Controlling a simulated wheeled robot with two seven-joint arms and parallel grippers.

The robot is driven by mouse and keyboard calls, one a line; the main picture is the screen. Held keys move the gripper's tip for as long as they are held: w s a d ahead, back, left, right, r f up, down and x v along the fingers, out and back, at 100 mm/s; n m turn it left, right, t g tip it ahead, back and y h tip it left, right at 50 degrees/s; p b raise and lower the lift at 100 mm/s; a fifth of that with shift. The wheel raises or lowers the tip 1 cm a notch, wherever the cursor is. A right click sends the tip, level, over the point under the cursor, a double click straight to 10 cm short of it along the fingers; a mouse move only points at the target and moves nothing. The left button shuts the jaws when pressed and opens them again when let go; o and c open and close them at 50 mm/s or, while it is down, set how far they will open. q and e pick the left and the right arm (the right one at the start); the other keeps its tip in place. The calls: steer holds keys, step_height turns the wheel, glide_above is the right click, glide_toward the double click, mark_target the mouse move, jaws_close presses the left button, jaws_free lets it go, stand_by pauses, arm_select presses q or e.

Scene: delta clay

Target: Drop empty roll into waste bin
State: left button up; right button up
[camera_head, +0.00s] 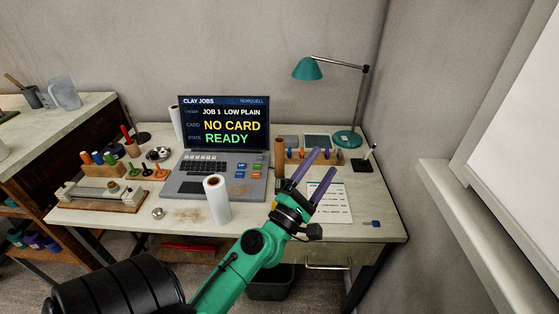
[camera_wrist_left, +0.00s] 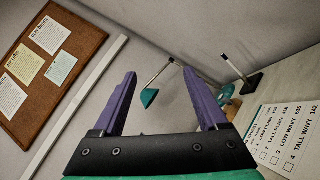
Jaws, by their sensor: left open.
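A bare brown tube (camera_head: 279,158), which looks like the empty roll, stands upright on the table to the right of the laptop. A white roll (camera_head: 217,200) with a brown core stands in front of the laptop. A dark bin (camera_head: 268,284), partly hidden by my left arm, is on the floor under the table. My left gripper (camera_head: 325,160) is open and empty above the right part of the table, to the right of the brown tube. In the left wrist view, nothing is between its purple fingers (camera_wrist_left: 159,73) except the background. My right gripper is not in view.
The laptop (camera_head: 213,178) reads NO CARD, READY. A teal lamp (camera_head: 308,69) stands at the back right. A printed sheet (camera_head: 331,203) lies under the left gripper. A roller frame (camera_head: 100,197) and tools fill the left side. The table's front edge is mostly clear.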

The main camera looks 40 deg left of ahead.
arm_select(q)
steer(key=a+f+n+g+y, duration=0.1)
steer(key=a+n+g+y, duration=0.2)
steer(key=a+n+y, duration=0.45)
steer(key=n+g+y, duration=0.3)
steer(key=n+g, duration=0.2)
steer(key=n, duration=0.7)
glide_toward(279, 145)
steer(key=p+x, duration=0.1)
steer(key=x, duration=1.1)
steer(key=shift+f, duration=0.2)
steer(key=shift+s+d, duration=0.1)
steer(key=shift+d, duration=0.05)
steer(key=c, duration=0.4)
jaws_close()
